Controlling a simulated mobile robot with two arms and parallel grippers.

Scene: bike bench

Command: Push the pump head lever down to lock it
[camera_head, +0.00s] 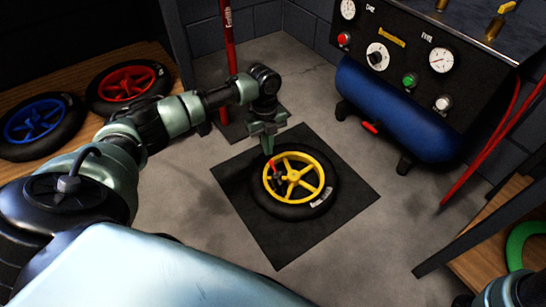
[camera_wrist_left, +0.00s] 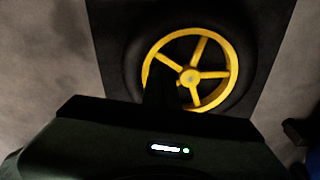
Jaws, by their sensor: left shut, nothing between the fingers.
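A black tyre on a yellow spoked wheel (camera_head: 318,180) lies flat on a dark square mat (camera_head: 277,240) on the floor. A small dark piece with a red part, which looks like the pump head and its lever (camera_head: 273,170), sits at the wheel's left inner rim. My left gripper (camera_head: 267,150) points down, shut and empty, just above and behind this piece; I cannot tell whether it touches. In the left wrist view the wheel (camera_wrist_left: 222,50) shows ahead, and the dark fingers (camera_wrist_left: 162,85) cover its lower left, hiding the pump head. My right gripper is not in view.
A red floor pump (camera_head: 229,40) stands behind my left arm. A blue compressor tank (camera_head: 385,110) under a gauge panel is at the right, with red hoses. Red and blue wheels (camera_head: 40,125) lie on a wooden bench at left. Floor around the mat is clear.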

